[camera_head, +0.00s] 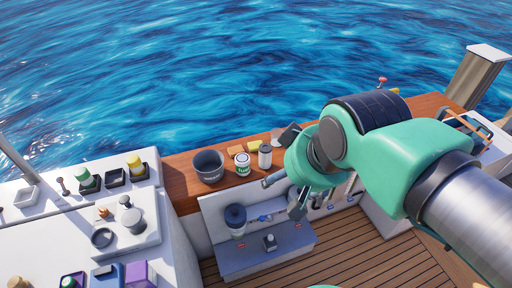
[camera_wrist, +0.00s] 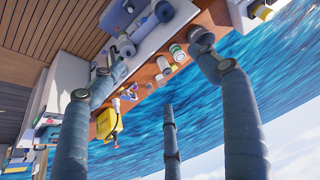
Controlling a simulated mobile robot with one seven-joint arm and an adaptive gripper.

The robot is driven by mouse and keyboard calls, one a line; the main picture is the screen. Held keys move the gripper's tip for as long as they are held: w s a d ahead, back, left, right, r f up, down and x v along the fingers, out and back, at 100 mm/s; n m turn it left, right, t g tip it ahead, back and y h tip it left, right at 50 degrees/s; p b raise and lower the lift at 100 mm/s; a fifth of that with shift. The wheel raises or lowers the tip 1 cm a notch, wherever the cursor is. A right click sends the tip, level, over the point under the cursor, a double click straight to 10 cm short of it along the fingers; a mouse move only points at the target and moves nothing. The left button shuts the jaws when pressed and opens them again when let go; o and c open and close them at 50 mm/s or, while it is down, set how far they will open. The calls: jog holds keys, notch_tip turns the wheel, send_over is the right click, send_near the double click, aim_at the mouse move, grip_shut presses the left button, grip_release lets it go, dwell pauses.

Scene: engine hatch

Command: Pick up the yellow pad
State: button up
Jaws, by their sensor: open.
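The yellow pad (camera_head: 254,146) is a small flat yellow piece on the wooden ledge, between a green-and-white can and a grey canister. It lies just right of an orange-brown block. My gripper (camera_head: 278,177) has dark fingers spread apart and empty. It is in front of and to the right of the pad in the head view, apart from it. In the wrist view my gripper (camera_wrist: 160,73) shows three fingers wide apart, with nothing between them. I cannot surely pick out the pad in that view.
On the ledge stand a dark bucket (camera_head: 208,166), the green-and-white can (camera_head: 243,164), the grey canister (camera_head: 265,156) and the orange-brown block (camera_head: 236,151). Below is a grey bench (camera_head: 264,254). A yellow box (camera_wrist: 106,122) shows in the wrist view. Water lies beyond the ledge.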

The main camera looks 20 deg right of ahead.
jog(key=shift+w+r, duration=0.1)
jog(key=w+d+r+g+p, duration=0.1)
jog(key=w+d, duration=0.1)
jog(key=w, duration=1.3)
jog(key=w+d+r+g+p, duration=0.1)
jog(key=w+d+r, duration=0.1)
jog(key=w, duration=1.2)
jog(key=w+d+f+g, duration=0.1)
jog(key=w+d+f, duration=0.1)
jog(key=w+f, duration=0.5)
jog(key=w+d+f+g, duration=0.1)
jog(key=w+d+f, duration=0.15)
jog(key=w, duration=0.75)
jog(key=w+d+f, duration=0.2)
jog(key=w+f, duration=0.3)
jog(key=f, duration=0.5)
jog(key=w+d+f+g+p, duration=0.1)
jog(key=w+d+f, duration=0.1)
jog(key=w+f, duration=0.4)
jog(key=w+d+f, duration=0.2)
jog(key=w+f, duration=0.3)
jog(key=f, duration=1.1)
jog(key=shift+w+m+g+p, duration=0.3)
jog(key=shift+m, duration=0.1)
